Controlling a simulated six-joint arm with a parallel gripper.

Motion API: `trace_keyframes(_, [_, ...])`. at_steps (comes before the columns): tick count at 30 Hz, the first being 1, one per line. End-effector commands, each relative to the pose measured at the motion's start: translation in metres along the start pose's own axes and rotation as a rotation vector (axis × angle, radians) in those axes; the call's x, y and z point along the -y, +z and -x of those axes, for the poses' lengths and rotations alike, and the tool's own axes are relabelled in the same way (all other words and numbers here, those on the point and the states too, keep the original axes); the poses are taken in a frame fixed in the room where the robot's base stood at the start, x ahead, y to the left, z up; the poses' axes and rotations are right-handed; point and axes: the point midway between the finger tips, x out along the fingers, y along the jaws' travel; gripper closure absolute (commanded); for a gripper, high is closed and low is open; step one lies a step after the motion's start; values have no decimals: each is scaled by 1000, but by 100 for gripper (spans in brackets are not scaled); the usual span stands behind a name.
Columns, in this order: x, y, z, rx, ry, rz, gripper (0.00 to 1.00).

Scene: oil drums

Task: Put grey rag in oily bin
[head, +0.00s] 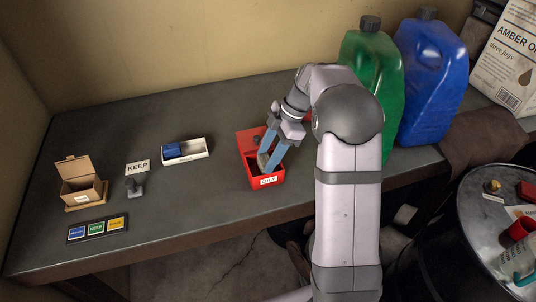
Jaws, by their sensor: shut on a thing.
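The red oily bin (268,182) stands on the bench with a white label on its front and its red lid raised at the back. My gripper (267,162) points down into the bin's opening with its blue fingers. It is shut on a small greyish thing, likely the grey rag (262,161), which shows between the fingertips at the bin's mouth. The fingers and the bin's walls hide part of it. I cannot tell whether it touches the bin's floor.
Green (362,60) and blue (432,80) jugs stand right. A black drum (470,240) is front right.

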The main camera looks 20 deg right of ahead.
Motion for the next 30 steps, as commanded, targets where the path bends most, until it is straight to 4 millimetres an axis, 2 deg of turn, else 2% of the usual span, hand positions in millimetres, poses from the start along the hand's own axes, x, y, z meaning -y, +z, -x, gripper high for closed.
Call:
trace_keyframes(9, [0,1,-2,0,-1,0,80])
trace_keyframes(10, [0,1,-2,0,-1,0,53])
trace_keyframes(12, [1,1,-2,0,-2,0,37])
trace_keyframes(13, [1,1,-2,0,-4,0,34])
trace_keyframes(30, [4,1,-2,0,-16,-2,34])
